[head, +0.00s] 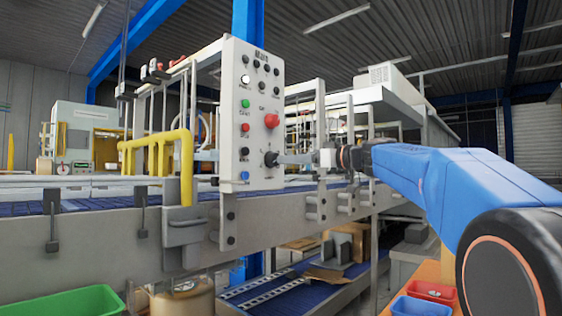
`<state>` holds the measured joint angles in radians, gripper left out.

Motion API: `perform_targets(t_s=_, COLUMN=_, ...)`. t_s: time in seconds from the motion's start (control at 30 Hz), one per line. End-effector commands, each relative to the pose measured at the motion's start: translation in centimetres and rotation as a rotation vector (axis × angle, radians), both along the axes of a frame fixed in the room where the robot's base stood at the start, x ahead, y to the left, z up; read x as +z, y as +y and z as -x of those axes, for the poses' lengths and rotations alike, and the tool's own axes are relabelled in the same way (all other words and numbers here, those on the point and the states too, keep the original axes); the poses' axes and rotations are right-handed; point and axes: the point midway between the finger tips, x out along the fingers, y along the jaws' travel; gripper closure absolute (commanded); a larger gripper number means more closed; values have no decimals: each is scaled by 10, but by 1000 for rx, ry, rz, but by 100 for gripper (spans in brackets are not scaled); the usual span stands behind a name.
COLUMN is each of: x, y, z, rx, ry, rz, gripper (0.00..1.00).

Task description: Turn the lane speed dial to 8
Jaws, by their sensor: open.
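A grey-white control panel (246,112) stands upright beside the conveyor. A dark round knob (270,158) sits at its lower right and looks like the lane speed dial. Its scale and pointer are too small to read. My gripper (281,158) reaches in from the right, level with the knob, its fingertips right at it. The fingers are open. I cannot tell whether they touch the knob or lie around it. The fingers partly cover the knob's right side.
A red knob (271,121) is above the dark one, and a column of coloured buttons, including a blue one (245,175), is to its left. The conveyor (100,215) runs below, with a yellow rail (186,165) left of the panel. Green (70,303) and blue (420,307) bins stand in front.

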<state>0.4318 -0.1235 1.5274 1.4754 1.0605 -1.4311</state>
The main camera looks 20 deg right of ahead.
Motion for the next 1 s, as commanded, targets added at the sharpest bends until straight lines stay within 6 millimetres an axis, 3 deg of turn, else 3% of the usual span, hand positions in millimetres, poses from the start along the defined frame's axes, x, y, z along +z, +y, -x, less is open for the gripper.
perform_targets(t_s=0.3, x=0, y=25, z=-33, rx=3, ry=-1, rz=0, gripper=45)
perform_targets(t_s=0.77, x=1, y=30, z=-41, rx=0, ry=-1, rz=-1, gripper=45)
perform_targets(t_s=0.93, x=0, y=30, z=-41, rx=0, ry=-1, rz=-1, gripper=85)
perform_targets(t_s=1.0, x=0, y=30, z=-41, rx=0, ry=-1, rz=-1, gripper=86)
